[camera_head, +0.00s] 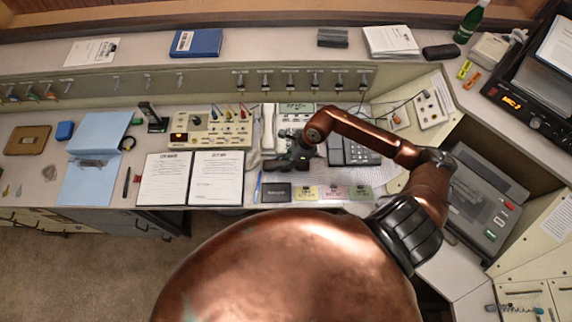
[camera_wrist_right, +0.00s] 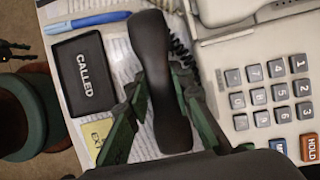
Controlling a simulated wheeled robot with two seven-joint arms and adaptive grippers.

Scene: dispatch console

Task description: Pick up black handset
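The black handset (camera_wrist_right: 163,90) stands lengthwise in the middle of the right wrist view, in front of the light desk phone (camera_wrist_right: 255,95) and the papers. My right gripper (camera_wrist_right: 163,88) has one green finger on each side of the handset's narrow middle, and both fingers appear to touch it. In the head view the handset (camera_head: 276,164) is a small dark shape at the right gripper (camera_head: 291,160), partly covered by it. I cannot tell whether it rests on the desk or is raised. My left gripper is not in view.
A black CALLED tray (camera_wrist_right: 86,71) and a blue pen (camera_wrist_right: 88,22) lie left of the handset. A dark phone unit (camera_head: 352,151) stands right of the gripper. Two printed sheets (camera_head: 216,178) lie to the left. A grey machine (camera_head: 480,205) stands at the right.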

